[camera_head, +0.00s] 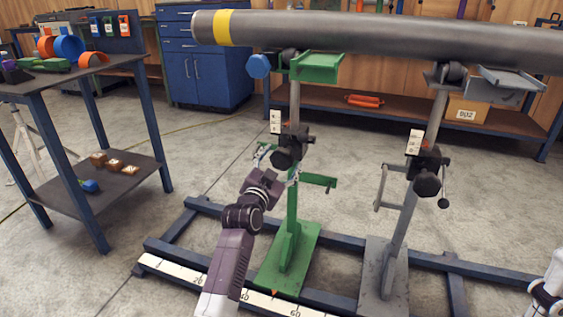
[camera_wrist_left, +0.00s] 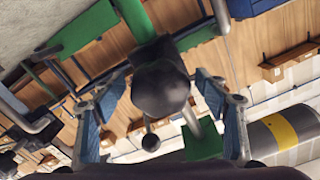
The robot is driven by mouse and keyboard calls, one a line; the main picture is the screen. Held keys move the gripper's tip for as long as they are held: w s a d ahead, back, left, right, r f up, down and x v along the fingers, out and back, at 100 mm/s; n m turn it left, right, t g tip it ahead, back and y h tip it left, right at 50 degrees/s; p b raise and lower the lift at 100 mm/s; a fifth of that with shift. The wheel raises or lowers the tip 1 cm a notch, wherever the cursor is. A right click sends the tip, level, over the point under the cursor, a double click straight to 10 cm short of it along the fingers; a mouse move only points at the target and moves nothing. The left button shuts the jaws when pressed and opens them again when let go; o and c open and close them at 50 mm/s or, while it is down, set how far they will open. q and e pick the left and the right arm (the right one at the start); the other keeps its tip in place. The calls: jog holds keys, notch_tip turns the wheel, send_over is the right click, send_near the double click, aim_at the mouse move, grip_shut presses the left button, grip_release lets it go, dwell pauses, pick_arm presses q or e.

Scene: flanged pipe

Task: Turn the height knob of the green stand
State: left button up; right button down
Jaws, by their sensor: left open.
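The green stand (camera_head: 291,213) stands upright on the blue floor frame, its green top bracket just under a big grey pipe (camera_head: 380,37). Its black height knob (camera_head: 284,159) sits partway up the post; the dark lobed knob also fills the middle of the left wrist view (camera_wrist_left: 160,90). My left gripper (camera_head: 278,165) is open, with its fingers to either side of the knob. In the left wrist view a gap shows between the knob and each finger, so the fingers look clear of it.
A grey stand (camera_head: 398,235) with its own black knob (camera_head: 427,184) stands to the right. The blue floor frame (camera_head: 185,252) carries a white scale (camera_head: 190,274). A dark shelf table (camera_head: 85,180) stands left, with bare floor between it and the frame.

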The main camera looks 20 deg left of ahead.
pick_arm(q)
jog(key=shift+c, duration=0.4)
jog(key=c, duration=1.1)
